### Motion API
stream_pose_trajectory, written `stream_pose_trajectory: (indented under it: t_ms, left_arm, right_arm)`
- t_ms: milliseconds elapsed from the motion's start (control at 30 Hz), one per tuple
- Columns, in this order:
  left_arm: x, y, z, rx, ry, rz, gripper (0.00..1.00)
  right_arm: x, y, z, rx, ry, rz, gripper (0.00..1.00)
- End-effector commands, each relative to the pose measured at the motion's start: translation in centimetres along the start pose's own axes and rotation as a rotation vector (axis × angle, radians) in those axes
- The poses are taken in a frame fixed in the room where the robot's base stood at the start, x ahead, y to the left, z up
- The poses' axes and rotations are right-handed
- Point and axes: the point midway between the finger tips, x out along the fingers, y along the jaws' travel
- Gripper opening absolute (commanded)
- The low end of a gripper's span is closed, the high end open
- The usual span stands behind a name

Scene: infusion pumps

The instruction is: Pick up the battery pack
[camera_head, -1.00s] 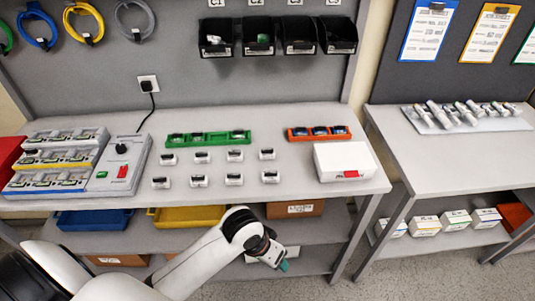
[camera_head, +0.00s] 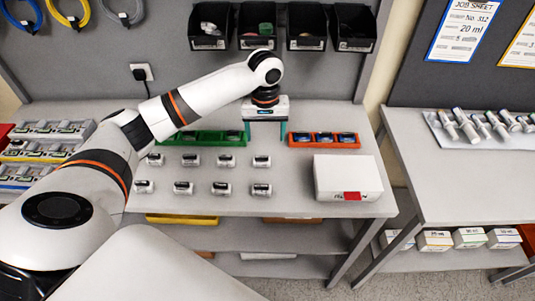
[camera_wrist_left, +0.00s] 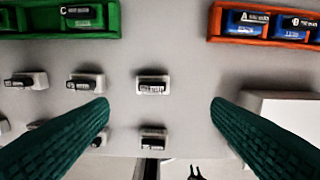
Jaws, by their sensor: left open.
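My left gripper (camera_head: 265,132) is open and empty, fingers pointing down over the table between the green tray and the orange tray. In the left wrist view its teal fingers (camera_wrist_left: 161,104) stand wide apart, with a small white holder bearing a dark labelled block (camera_wrist_left: 152,85) seen between them. The orange tray (camera_wrist_left: 262,40) holds several blue-and-black packs, including one marked A (camera_wrist_left: 250,20). I cannot tell which is the battery pack meant. My right gripper is out of view.
Several small white holders (camera_head: 190,160) stand in two rows on the table. A white box (camera_head: 347,178) is at the right front. Black bins (camera_head: 257,25) hang above the table.

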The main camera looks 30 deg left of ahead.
Motion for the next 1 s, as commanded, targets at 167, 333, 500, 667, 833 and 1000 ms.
stream_pose_trajectory:
  t_ms: [167,333,500,667,833,1000]
  left_arm:
    - [3.0,0.0,0.0,0.000,0.002,0.001,0.73]
    - [4.4,0.0,0.0,0.003,0.000,0.001,0.73]
    - [6.1,0.5,0.2,0.001,0.002,0.002,0.73]
    - [8.6,0.7,0.4,0.003,0.001,0.000,0.73]
    - [9.7,0.8,0.4,0.003,-0.002,0.000,0.73]
    - [9.7,0.8,0.4,0.004,-0.002,0.000,0.73]
  right_arm:
    - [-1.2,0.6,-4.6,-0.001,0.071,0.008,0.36]
    - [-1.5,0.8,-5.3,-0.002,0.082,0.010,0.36]
    - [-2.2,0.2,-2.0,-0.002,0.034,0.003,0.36]
    - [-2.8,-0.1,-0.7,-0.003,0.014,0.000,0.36]
    - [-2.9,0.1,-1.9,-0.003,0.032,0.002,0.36]
    - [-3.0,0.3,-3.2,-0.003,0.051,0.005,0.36]
